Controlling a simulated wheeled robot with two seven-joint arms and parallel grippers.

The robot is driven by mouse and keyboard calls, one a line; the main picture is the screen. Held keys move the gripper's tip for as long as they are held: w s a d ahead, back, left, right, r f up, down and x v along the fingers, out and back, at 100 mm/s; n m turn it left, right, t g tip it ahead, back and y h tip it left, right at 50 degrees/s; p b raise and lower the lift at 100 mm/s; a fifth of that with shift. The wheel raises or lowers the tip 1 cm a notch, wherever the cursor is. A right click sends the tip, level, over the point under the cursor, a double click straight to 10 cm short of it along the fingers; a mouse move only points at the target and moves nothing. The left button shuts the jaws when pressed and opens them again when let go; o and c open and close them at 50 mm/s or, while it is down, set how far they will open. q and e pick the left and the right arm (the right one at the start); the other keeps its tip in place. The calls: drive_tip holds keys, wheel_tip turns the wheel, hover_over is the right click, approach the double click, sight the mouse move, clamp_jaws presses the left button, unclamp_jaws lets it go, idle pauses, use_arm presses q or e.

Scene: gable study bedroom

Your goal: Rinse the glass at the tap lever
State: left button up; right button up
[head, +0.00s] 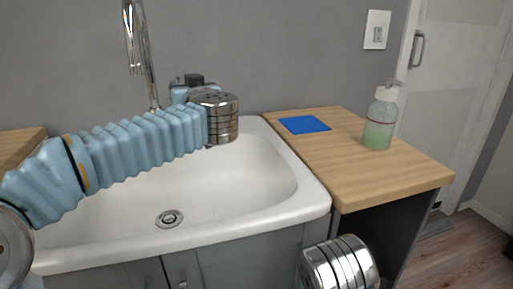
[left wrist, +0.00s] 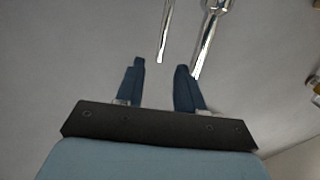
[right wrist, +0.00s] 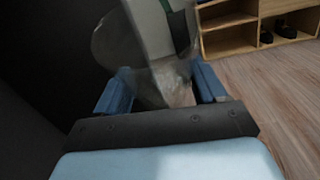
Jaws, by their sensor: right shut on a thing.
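The chrome tap (head: 149,70) rises behind the white sink (head: 225,185) in the head view. In the left wrist view two chrome rods of the tap (left wrist: 208,32) show ahead of my fingers; I cannot tell which is the lever. My left gripper (left wrist: 162,72) is open and empty, near the tap, above the sink's back edge. In the head view its fingers are hidden behind my wrist. My right gripper (right wrist: 163,80) is shut on a clear glass (right wrist: 145,50), seen in the right wrist view. The head view shows neither the glass nor the right fingers.
A wooden counter (head: 385,165) to the right of the sink carries a blue cloth (head: 305,124) and a soap bottle (head: 380,122) with green liquid. A drain (head: 169,218) lies in the empty basin. A wooden shelf unit (right wrist: 232,40) stands on the floor beyond my right gripper.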

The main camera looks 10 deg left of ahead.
drive_tip(key=shift+r+p, duration=0.4)
drive_tip(key=shift+r, duration=0.05)
use_arm(q)
drive_tip(key=x, duration=0.9)
drive_tip(key=shift+w+a, duration=0.2)
clamp_jaws()
